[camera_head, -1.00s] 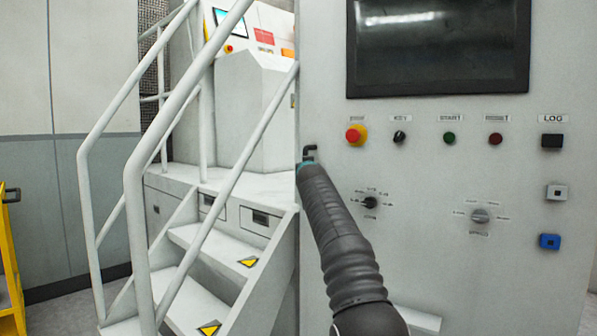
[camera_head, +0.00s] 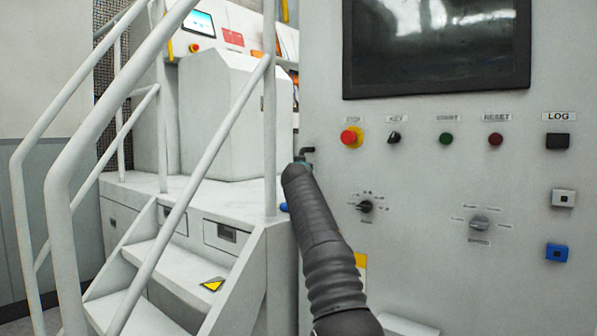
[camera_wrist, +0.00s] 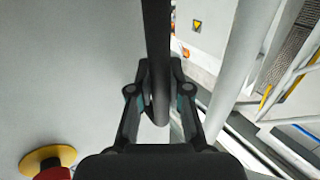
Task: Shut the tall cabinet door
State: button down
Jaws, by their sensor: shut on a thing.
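The tall cabinet door (camera_head: 430,180) is a light grey panel with a dark screen and several buttons and knobs. It fills the right half of the head view, and its left edge stands in front of the stairs. How far it is open cannot be told. A black bar handle (camera_wrist: 157,45) sits near that edge; its bent end (camera_head: 308,151) shows in the head view. My gripper (camera_wrist: 160,88) is shut around the handle, one finger on each side. In the head view my gripper (camera_head: 301,164) is mostly hidden behind my arm.
White stairs (camera_head: 170,265) with tubular railings (camera_head: 205,165) stand close on the left of the door. A red stop button (camera_head: 349,138) on a yellow ring sticks out near the handle. A white machine housing (camera_head: 222,115) stands behind the stairs.

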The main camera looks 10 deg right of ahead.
jog(key=shift+w+d+f, duration=0.15)
jog(key=shift+d+f, duration=0.05)
jog(key=c, duration=1.5)
grip_release()
jog(key=o, duration=0.4)
jog(key=shift+w+d+f, duration=0.15)
jog(key=shift+d, duration=0.3)
jog(key=shift+a, duration=0.3)
jog(key=shift+s+r, duration=0.2)
jog(key=shift+s, duration=0.15)
jog(key=v, duration=1.1)
jog(key=shift+s, duration=0.2)
jog(key=shift+a+f, duration=0.1)
